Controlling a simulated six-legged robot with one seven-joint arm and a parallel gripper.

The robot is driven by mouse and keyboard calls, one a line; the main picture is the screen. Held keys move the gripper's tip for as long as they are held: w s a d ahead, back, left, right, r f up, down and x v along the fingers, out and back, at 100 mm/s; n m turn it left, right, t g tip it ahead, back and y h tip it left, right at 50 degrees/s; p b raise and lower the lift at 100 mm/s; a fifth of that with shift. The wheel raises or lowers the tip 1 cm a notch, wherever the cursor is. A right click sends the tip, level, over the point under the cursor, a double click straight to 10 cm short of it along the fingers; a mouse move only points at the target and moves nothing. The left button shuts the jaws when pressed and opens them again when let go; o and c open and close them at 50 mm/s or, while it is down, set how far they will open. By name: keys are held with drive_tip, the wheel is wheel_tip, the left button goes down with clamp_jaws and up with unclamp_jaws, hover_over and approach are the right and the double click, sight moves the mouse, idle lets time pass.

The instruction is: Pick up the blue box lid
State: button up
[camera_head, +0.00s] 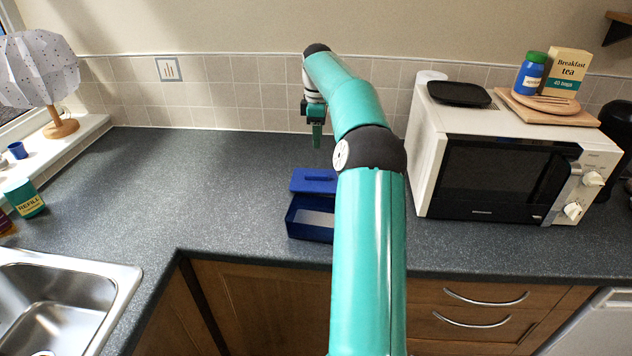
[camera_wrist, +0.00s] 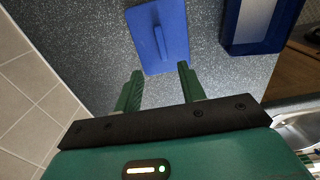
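The blue box lid (camera_head: 314,180) lies on the dark counter just behind the open blue box (camera_head: 310,223) in the head view. In the wrist view the lid (camera_wrist: 172,30) is a flat blue plate with a raised bar handle on top, seen beyond my fingertips. The box (camera_wrist: 232,47) stands to its right there, with a pale inside bottom. My gripper (camera_head: 316,142) points down above the counter, over the lid's far side. In the wrist view its two green fingers (camera_wrist: 158,80) are spread apart with nothing between them. My arm hides the box's right part in the head view.
A white microwave (camera_head: 510,150) stands on the right, with a black tray (camera_head: 459,93) and a wooden board (camera_head: 545,110) on top. A steel sink (camera_head: 60,300) is at the lower left. The tiled wall (camera_head: 225,95) is close behind my gripper. The counter left of the box is clear.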

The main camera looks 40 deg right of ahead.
sight(316, 174)
wheel_tip(316, 174, down, 13)
drive_tip(key=shift+w+a+r, duration=0.1)
drive_tip(key=shift+a, duration=0.05)
idle(0.4)
drive_tip(key=shift+c, duration=0.2)
clamp_jaws()
